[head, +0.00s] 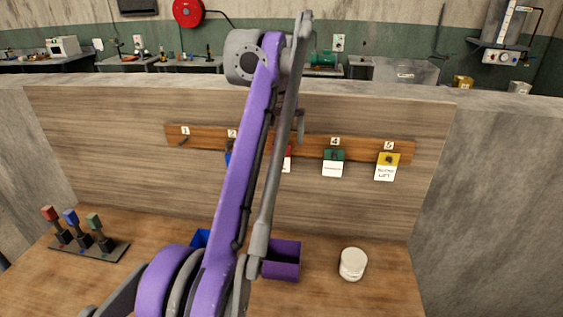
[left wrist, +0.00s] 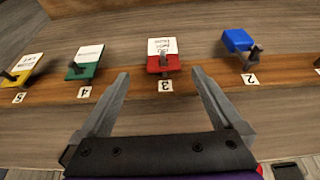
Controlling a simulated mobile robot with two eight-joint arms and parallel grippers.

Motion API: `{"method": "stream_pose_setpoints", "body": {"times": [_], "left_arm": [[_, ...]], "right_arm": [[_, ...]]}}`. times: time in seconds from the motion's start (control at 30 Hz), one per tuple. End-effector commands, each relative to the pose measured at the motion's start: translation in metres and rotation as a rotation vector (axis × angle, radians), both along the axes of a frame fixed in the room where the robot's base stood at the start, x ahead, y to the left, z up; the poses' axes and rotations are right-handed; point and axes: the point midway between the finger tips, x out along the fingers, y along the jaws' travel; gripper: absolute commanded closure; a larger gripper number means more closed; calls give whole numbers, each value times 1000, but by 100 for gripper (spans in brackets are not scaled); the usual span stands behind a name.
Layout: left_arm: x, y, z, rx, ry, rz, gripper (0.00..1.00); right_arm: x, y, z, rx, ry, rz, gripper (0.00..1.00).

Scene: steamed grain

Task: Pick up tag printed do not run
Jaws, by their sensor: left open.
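A red-topped tag (left wrist: 163,64) with a white printed label hangs at number 3 on the wooden hook rail (head: 310,146). Its lettering is too blurred to read with certainty. In the head view, my arm partly covers this red tag (head: 287,164). My left gripper (left wrist: 160,73) is open and empty, its fingers on either side of the red tag in the left wrist view, apparently apart from it. That view is upside down. A green tag (head: 333,163) hangs at 4, a yellow tag (head: 387,166) at 5, and a blue tag (left wrist: 238,40) at 2.

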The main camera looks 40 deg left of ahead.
Motion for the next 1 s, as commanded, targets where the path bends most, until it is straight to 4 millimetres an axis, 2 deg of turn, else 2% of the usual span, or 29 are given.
{"method": "stream_pose_setpoints", "body": {"times": [0.03, 0.27, 0.5, 0.77, 1.0], "left_arm": [[2, 1, -9, 0, 1, 0, 0], [8, 8, -24, 0, 0, 0, 0], [19, 17, -56, -1, 0, 0, 0], [20, 18, -58, -1, -2, -1, 0], [20, 18, -58, 0, -1, 0, 43]], "right_arm": [[-2, 0, -5, 0, 4, 0, 100], [-4, 0, -10, 0, 8, 0, 100], [-8, 0, -22, 0, 16, 0, 100], [-8, 0, -21, 0, 16, 0, 100], [-8, 0, -21, 0, 16, 0, 100]]}}
